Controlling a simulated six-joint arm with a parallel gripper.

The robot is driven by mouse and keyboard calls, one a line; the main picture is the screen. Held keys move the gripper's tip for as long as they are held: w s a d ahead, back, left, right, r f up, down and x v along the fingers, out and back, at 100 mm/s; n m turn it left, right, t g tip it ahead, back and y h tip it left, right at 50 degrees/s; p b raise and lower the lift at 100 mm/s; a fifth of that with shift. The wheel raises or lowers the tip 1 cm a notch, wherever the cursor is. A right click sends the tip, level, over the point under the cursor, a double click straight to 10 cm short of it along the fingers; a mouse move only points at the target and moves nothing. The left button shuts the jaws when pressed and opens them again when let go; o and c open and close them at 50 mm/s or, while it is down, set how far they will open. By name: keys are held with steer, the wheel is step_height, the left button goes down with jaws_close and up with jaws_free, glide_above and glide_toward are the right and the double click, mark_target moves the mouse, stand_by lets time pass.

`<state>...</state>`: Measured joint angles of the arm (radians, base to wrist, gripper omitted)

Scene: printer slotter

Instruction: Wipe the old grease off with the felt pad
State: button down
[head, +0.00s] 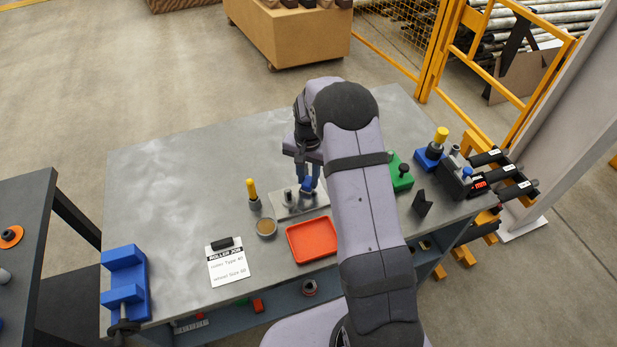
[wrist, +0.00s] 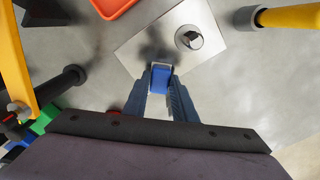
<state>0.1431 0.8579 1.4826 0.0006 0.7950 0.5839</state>
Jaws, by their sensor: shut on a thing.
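My gripper (head: 307,185) is shut on a small blue block with a pale edge, which looks like the felt pad (wrist: 160,76). It holds the pad over a light metal plate (head: 285,213) on the bench; I cannot tell whether the pad touches it. A short metal cylinder (wrist: 189,37) stands upright on the plate, just beyond the pad in the wrist view. A dark patch (wrist: 153,47) lies on the plate beside the pad; I cannot tell whether it is grease or shadow.
A red tray (head: 312,240) lies in front of the plate, with a round brown-filled tin (head: 267,227) beside it. A yellow-handled tool (head: 252,193) stands left. A green block (head: 401,173) and black holder (head: 455,180) are right. The bench's left side is mostly clear.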

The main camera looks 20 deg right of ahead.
steer(key=s+p, duration=0.1)
steer(key=s, duration=0.5)
steer(key=shift+s, duration=0.3)
step_height(320, 180, up, 3)
steer(key=shift+w+f+p, duration=0.1)
steer(key=shift+w+p, duration=0.05)
steer(key=shift+p, duration=0.6)
step_height(320, 180, up, 5)
steer(key=p, duration=0.4)
steer(key=shift+r, duration=0.2)
